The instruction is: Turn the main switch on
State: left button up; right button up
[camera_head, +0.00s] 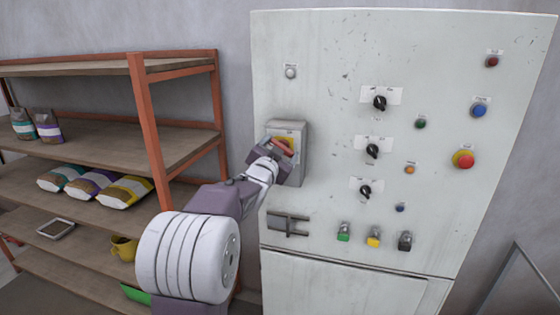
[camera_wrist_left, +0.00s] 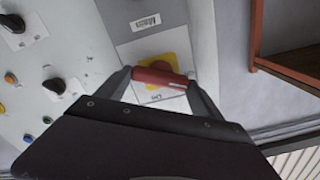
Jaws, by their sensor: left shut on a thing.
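The main switch is a grey box (camera_head: 297,137) on the left side of the pale control cabinet. It has a yellow plate (camera_wrist_left: 153,70) and a red handle (camera_wrist_left: 160,77). In the left wrist view the handle lies nearly crosswise, slightly tilted, between the fingertips of my left gripper (camera_wrist_left: 161,80), which is shut on it. A label reading "Mains" shows above the plate and another small label below it. In the head view my left gripper (camera_head: 270,150) covers part of the box and handle. My right gripper is not in view.
A latch handle (camera_head: 288,223) sits below the switch. A shelf rack (camera_head: 150,135) with bags stands at the left.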

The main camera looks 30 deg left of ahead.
pick_arm(q)
jog(key=shift+d+f+m+b, duration=0.15)
jog(key=shift+m+b, duration=1.7)
jog(key=shift+m, duration=1.1)
jog(key=shift+f+m+b, duration=0.15)
jog(key=shift+m+b, duration=1.65)
jog(key=shift+m, duration=1.45)
jog(key=o, duration=1.4)
jog(key=shift+c, duration=0.2)
